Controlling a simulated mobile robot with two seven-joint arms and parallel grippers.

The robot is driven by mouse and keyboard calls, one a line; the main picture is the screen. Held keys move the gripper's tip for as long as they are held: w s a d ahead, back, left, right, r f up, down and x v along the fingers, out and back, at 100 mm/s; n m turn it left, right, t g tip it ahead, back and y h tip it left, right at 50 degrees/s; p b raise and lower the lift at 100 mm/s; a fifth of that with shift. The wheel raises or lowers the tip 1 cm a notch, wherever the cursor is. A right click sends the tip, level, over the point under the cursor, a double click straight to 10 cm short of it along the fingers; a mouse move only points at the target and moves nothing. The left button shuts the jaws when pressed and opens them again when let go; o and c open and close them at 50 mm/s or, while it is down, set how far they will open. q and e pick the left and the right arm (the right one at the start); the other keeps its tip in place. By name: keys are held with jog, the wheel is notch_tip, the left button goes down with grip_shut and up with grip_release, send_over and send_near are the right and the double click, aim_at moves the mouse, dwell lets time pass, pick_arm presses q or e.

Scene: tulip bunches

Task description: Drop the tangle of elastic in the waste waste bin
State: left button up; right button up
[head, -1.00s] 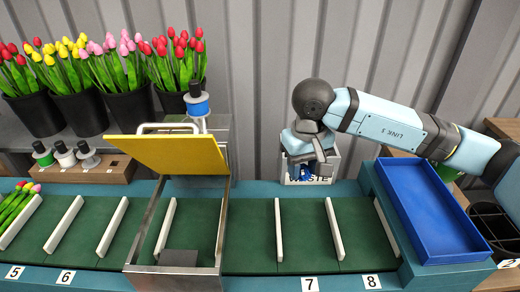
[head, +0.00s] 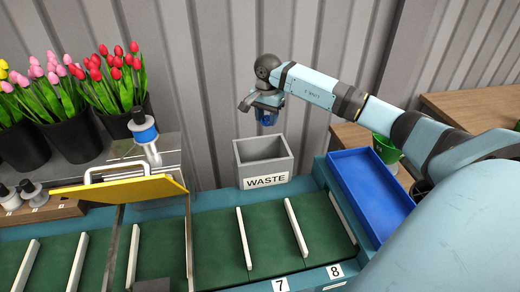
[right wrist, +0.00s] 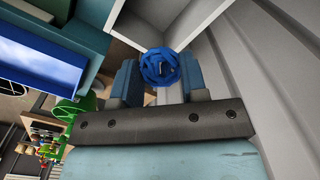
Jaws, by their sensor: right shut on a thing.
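The tangle of elastic (head: 267,118) is a small blue ring-like bundle, held up in the head view. It also shows in the right wrist view (right wrist: 160,67) between the two fingers. My right gripper (head: 265,110) is shut on it, and its fingers (right wrist: 160,78) flank it on both sides. The waste bin (head: 266,182) is a grey open-topped box labelled WASTE. In the head view the gripper and tangle appear above the bin's back rim, apart from it. A pale open box, seemingly the bin (right wrist: 172,14), lies beyond the tangle in the right wrist view. My left gripper is out of view.
A blue tray (head: 372,190) stands right of the bin, with a green bucket (head: 386,148) behind it. The green slotted conveyor (head: 215,245) runs in front. A tilted yellow panel (head: 120,190) and tulip buckets (head: 102,128) are at left. A corrugated wall is behind.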

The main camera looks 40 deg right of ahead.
jog(key=shift+d+f, duration=0.15)
jog(key=shift+d, duration=0.1)
jog(key=shift+f+b, duration=0.4)
jog(key=shift+f, duration=0.2)
notch_tip(320, 180, down, 4)
jog(key=shift+f+b, duration=0.25)
jog(key=shift+b, duration=0.85)
jog(key=o, duration=1)
